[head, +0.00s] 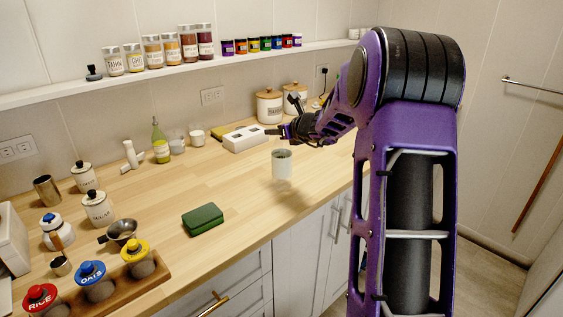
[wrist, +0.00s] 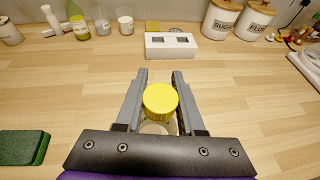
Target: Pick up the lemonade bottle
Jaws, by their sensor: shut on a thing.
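My gripper (wrist: 160,80) is shut on the yellow cap of the lemonade bottle (wrist: 160,101), one finger on each side. The pale body below the cap is mostly hidden by the gripper in the wrist view. In the head view my gripper (head: 288,132) is over the right part of the counter. Just below it is a white cylindrical band (head: 282,167), seemingly the bottle's label. It hangs upright with a shadow under it and looks clear of the counter. The cap cannot be made out in the head view.
The wooden counter (head: 235,175) is bare around the bottle. A green sponge (head: 202,219) lies to its left front. A white block with dark openings (head: 245,139) and lidded canisters (head: 270,107) stand behind. A green bottle (head: 160,142) stands back left. A spice shelf runs above.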

